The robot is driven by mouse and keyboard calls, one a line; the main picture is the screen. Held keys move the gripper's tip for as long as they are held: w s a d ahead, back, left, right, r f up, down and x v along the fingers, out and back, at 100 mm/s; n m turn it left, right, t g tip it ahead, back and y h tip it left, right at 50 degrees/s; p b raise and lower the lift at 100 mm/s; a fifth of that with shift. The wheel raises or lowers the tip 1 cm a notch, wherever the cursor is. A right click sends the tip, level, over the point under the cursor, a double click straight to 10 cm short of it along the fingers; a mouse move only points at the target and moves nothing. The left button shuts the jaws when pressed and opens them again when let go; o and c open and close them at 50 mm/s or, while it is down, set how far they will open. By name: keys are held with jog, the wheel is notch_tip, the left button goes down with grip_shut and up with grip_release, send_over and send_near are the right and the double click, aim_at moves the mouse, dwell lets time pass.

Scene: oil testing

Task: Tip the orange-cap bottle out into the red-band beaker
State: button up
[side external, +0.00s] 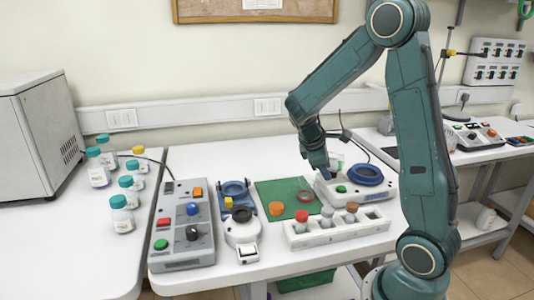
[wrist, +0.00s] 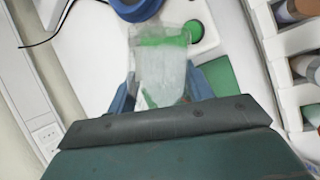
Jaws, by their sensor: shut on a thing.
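My gripper (side external: 330,166) is shut on a clear, cloudy-looking bottle (side external: 337,160), held in the air near the white device at the right. In the wrist view the bottle (wrist: 162,75) lies between the fingers, with green showing at its far end and low in it; I cannot tell whether that green is its own. No cap shows on it. A loose orange cap (side external: 276,209) lies on the green mat (side external: 268,190). A red ring (side external: 306,195), seemingly the band of the clear red-band beaker, is at the mat's right side, below and left of my gripper.
The white device (side external: 385,190) with a blue ring (side external: 366,174) is close beside my gripper. A white rack (side external: 340,235) with several capped bottles stands in front. A control box (side external: 182,225) and a small white instrument (side external: 241,228) are left. Several bottles (side external: 122,210) stand far left.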

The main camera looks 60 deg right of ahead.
jog(key=g, duration=0.1)
jog(key=g+h, duration=0.1)
jog(key=shift+r+n+g, duration=0.3)
jog(key=shift+n, duration=0.1)
jog(key=shift+w+r+n+g+h, duration=0.1)
jog(key=shift+r+n+g+h, duration=0.2)
jog(key=shift+g, duration=0.35)
jog(key=shift+r+n+g+h, duration=0.1)
jog(key=shift+r+g+h, duration=0.15)
jog(key=shift+g+h, duration=0.35)
jog(key=shift+y, duration=0.3)
dwell(2.9)
